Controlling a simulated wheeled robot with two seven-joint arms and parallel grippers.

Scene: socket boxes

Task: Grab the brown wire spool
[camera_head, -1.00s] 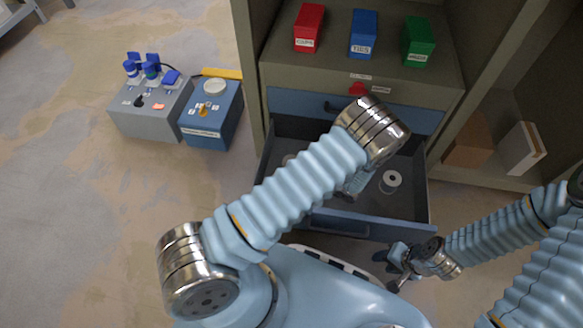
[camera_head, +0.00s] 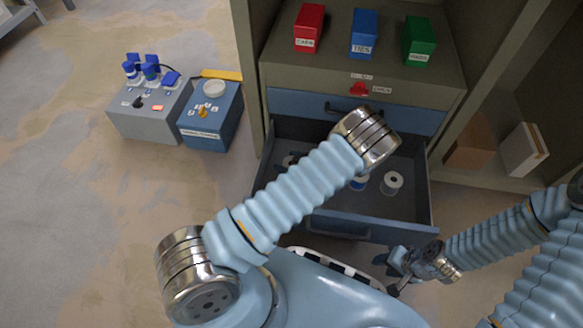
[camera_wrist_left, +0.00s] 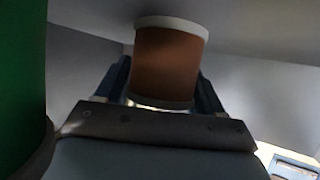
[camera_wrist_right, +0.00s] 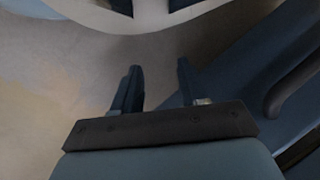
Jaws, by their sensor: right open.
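The brown wire spool (camera_wrist_left: 168,62), with pale rims, stands between the two fingers of my left gripper (camera_wrist_left: 165,88) in the left wrist view. The fingers lie close along both its sides; I cannot tell whether they press on it. In the head view my left forearm covers the brown spool and most of that gripper, over the open drawer (camera_head: 420,190). My right gripper (camera_wrist_right: 158,85) is open and empty; in the head view it (camera_head: 398,278) is outside the drawer, near its front right corner.
A green spool (camera_wrist_left: 20,85) is close on the left in the left wrist view. A white-rimmed spool (camera_head: 392,182) and a blue one (camera_head: 358,183) are in the drawer. Red (camera_head: 309,27), blue (camera_head: 363,34) and green (camera_head: 418,40) boxes stand on the cabinet above.

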